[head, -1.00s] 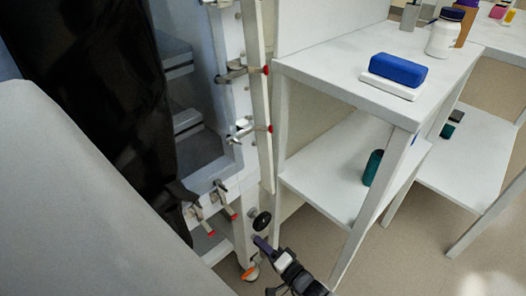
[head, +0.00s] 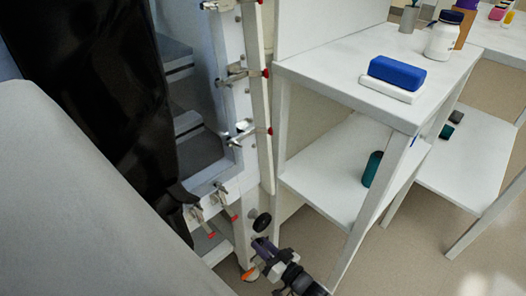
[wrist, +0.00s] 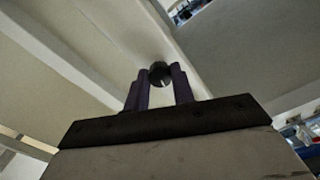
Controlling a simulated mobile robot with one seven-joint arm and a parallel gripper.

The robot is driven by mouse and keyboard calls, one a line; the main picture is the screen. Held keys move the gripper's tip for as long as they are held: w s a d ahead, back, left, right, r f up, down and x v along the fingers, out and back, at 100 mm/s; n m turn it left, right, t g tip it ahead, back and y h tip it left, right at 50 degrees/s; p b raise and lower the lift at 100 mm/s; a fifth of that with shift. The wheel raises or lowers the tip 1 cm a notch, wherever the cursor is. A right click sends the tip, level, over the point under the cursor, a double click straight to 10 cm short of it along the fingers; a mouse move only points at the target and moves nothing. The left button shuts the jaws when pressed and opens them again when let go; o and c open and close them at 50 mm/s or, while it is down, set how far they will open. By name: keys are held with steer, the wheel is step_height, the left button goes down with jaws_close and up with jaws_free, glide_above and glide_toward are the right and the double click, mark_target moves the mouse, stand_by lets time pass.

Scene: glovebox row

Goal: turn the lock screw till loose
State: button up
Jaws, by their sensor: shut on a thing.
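The lock screw (wrist: 160,73) shows in the wrist view as a dark round head between the two purple fingertips. My gripper (wrist: 160,82) is shut on it, one finger on each side. In the head view my gripper (head: 260,243) is low, at the foot of the pale glovebox post, and its fingers hide what they hold. A black round knob (head: 262,221) on a short stem shows just above the fingertips there. I cannot tell whether this knob is the same part. How loose the screw is does not show.
Red-tipped clamps (head: 243,75) line the glovebox frame. A white shelf table (head: 320,75) stands close on the right, with a blue block (head: 397,72) on top and a teal bottle (head: 371,169) below. Bare floor (head: 400,250) lies at lower right.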

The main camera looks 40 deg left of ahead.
steer(key=shift+n, duration=1)
steer(key=o, duration=1)
steer(key=d, duration=0.4)
steer(key=d+p, duration=0.1)
steer(key=d, duration=0.4)
steer(key=s+d, duration=0.1)
steer(key=d, duration=0.3)
steer(key=shift+d, duration=0.35)
